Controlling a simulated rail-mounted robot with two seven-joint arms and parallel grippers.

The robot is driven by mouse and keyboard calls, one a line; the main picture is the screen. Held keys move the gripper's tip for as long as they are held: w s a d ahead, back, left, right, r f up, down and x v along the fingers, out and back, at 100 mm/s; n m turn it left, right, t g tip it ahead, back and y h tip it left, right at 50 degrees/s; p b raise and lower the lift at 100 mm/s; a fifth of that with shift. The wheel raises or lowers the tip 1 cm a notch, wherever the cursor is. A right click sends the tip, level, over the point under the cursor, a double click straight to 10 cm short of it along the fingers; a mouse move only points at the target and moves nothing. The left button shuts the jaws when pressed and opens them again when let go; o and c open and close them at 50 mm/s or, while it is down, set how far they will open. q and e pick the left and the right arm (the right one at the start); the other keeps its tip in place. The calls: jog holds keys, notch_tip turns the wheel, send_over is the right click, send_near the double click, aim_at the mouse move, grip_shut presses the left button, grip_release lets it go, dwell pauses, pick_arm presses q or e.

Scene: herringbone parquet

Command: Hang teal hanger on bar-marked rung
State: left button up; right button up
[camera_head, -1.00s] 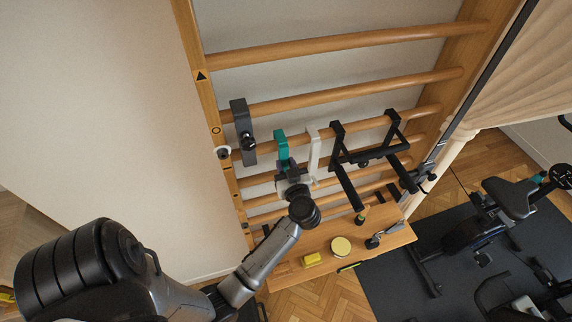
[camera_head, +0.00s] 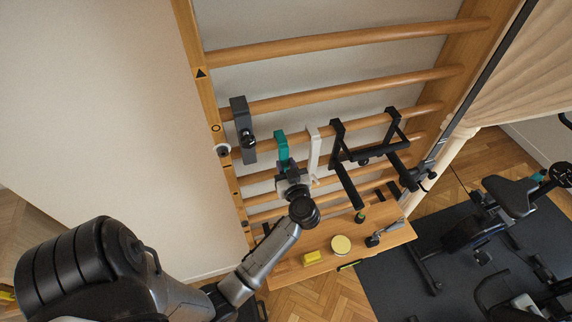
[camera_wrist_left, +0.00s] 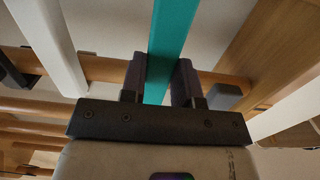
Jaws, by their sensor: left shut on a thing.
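The teal hanger (camera_head: 282,147) is upright in front of the wall bars, its top at the height of the third rung from the top (camera_head: 365,124). I cannot tell whether its hook is over that rung or just in front. My left gripper (camera_head: 290,178) is shut on its lower part. In the left wrist view the teal strip (camera_wrist_left: 173,35) runs up between the two fingers (camera_wrist_left: 159,82), with a rung behind. Post marks include a triangle (camera_head: 201,74) and a circle (camera_head: 216,128); small dark marks lower down are too small to read surely. My right gripper is not in view.
A white hanger (camera_head: 313,150) hangs close right of the teal one. A grey holder (camera_head: 242,130) is to its left and a black dip-bar frame (camera_head: 368,154) further right. A wooden shelf (camera_head: 325,258) below carries small items, including a yellow block (camera_head: 312,257).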

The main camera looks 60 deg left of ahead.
pick_arm(q)
jog(key=o, duration=1)
jog(key=b+v, duration=0.2)
jog(key=v, duration=0.5)
jog(key=shift+d, duration=0.25)
jog(key=shift+s, duration=0.1)
